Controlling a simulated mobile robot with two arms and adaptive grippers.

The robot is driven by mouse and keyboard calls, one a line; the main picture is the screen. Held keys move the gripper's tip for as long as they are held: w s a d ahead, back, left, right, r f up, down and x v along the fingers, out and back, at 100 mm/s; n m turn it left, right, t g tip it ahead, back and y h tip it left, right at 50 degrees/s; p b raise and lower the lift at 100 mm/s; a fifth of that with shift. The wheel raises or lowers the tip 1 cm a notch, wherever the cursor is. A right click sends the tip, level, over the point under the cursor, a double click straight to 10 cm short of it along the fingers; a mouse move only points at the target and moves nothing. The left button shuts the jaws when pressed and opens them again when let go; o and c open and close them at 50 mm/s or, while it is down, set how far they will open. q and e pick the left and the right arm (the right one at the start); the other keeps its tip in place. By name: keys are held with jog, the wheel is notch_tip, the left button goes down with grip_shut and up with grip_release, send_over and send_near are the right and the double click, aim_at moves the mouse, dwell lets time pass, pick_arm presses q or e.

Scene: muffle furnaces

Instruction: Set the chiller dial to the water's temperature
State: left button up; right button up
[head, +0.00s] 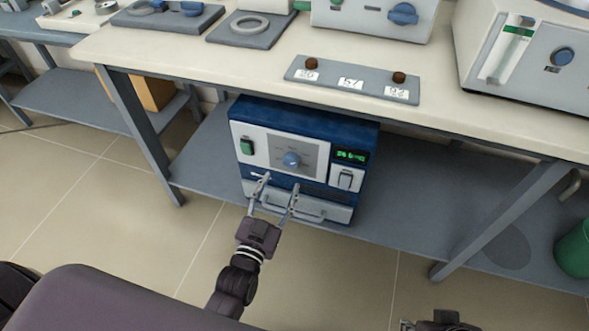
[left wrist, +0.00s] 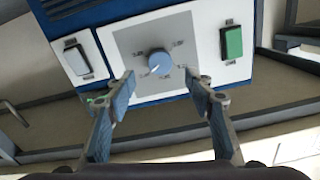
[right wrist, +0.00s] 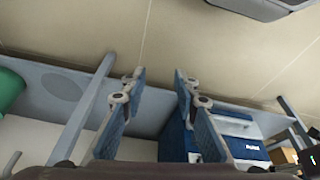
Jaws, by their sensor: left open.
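The chiller (head: 237,184) is a blue box with a pale front panel on the lower shelf. Its round blue dial (head: 291,159) sits on a grey square with marks around it. The dial also shows in the left wrist view (left wrist: 160,62), its pointer slanted; the mark labels are too small to read. A green lit display (head: 351,156) is at the panel's right; its digits are unclear. My left gripper (head: 280,183) is open and empty in front of the panel, its fingertips just below the dial, apart from it. My right gripper (right wrist: 159,85) is open and empty, away from the chiller.
A green switch (head: 247,147) and a white rocker switch (head: 345,179) flank the dial. A handle bar (head: 292,209) crosses the chiller's lower front. The worktop (head: 220,60) overhangs it, bearing a grey plate (head: 330,78) with labels. A green bin (head: 573,250) stands right.

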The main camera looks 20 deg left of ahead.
aim_at(290, 163)
pick_arm(q)
jog(key=w+b, duration=0.1)
jog(key=w, duration=0.6)
jog(key=shift+d, duration=0.15)
jog(key=shift+w+r+b, duration=0.1)
jog(key=shift+w+b, duration=0.2)
jog(key=shift+w, duration=0.1)
pick_arm(e)
jog(key=w+a+r+t, duration=0.1)
jog(key=w+r+t, duration=0.1)
jog(key=w, duration=0.3)
jog(key=w+a+r+t+y, duration=0.1)
jog(key=w+a+r+t, duration=0.1)
jog(key=w, duration=0.3)
jog(key=shift+r+t, duration=0.15)
jog(key=shift+t, duration=0.25)
pick_arm(q)
jog(key=c, duration=1.2)
pick_arm(e)
jog(key=shift+s, duration=0.1)
